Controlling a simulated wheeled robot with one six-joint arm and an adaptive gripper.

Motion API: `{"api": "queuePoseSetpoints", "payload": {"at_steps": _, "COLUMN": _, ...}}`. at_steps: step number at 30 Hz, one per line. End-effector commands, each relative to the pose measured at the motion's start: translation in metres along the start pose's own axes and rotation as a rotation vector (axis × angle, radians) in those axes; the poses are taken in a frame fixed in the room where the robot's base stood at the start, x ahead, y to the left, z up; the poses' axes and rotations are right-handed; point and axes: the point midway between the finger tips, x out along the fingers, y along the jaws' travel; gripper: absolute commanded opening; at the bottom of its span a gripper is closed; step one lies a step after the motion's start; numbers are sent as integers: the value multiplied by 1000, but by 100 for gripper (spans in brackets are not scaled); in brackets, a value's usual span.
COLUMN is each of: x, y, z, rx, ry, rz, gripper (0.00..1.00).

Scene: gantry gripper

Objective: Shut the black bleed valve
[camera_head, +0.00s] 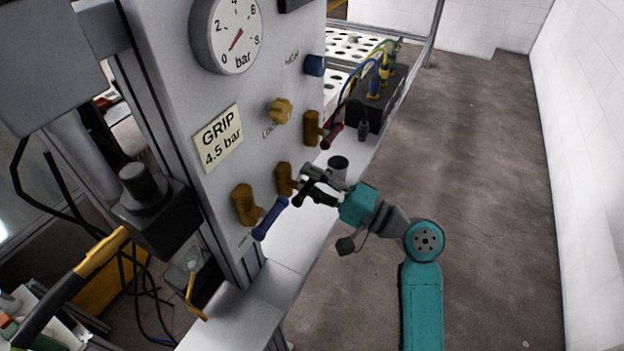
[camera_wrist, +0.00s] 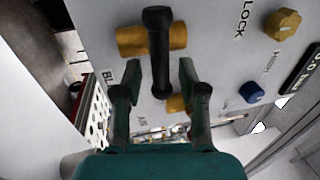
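The black bleed valve shows in the wrist view as a black lever handle (camera_wrist: 159,60) lying across a brass body (camera_wrist: 131,40). A label that begins "BL" is beside it. In the head view its brass body (camera_head: 284,179) is the middle of the three valves on the panel; its handle is mostly hidden by my gripper. My gripper (camera_wrist: 160,75) is open, with one finger on each side of the black handle and visible gaps to both. In the head view my gripper (camera_head: 311,187) is close to the panel.
A blue-handled valve (camera_head: 270,218) is at lower left and a red-handled valve (camera_head: 332,135) at upper right. A yellow knob (camera_head: 280,110), a blue knob (camera_head: 314,65) and a gauge (camera_head: 236,38) are above. A dark-topped can (camera_head: 338,165) stands on the white ledge (camera_head: 300,235).

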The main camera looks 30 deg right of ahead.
Motion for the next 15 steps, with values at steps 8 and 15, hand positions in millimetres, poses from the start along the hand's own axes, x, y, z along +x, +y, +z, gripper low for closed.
{"api": "queuePoseSetpoints", "payload": {"at_steps": 8, "x": -3, "y": 0, "z": 0, "rx": -1, "ry": 1, "rz": -1, "gripper": 41}}
{"api": "queuePoseSetpoints", "payload": {"at_steps": 15, "x": -33, "y": 0, "z": -1, "rx": 0, "ry": 4, "rz": 0, "gripper": 41}}
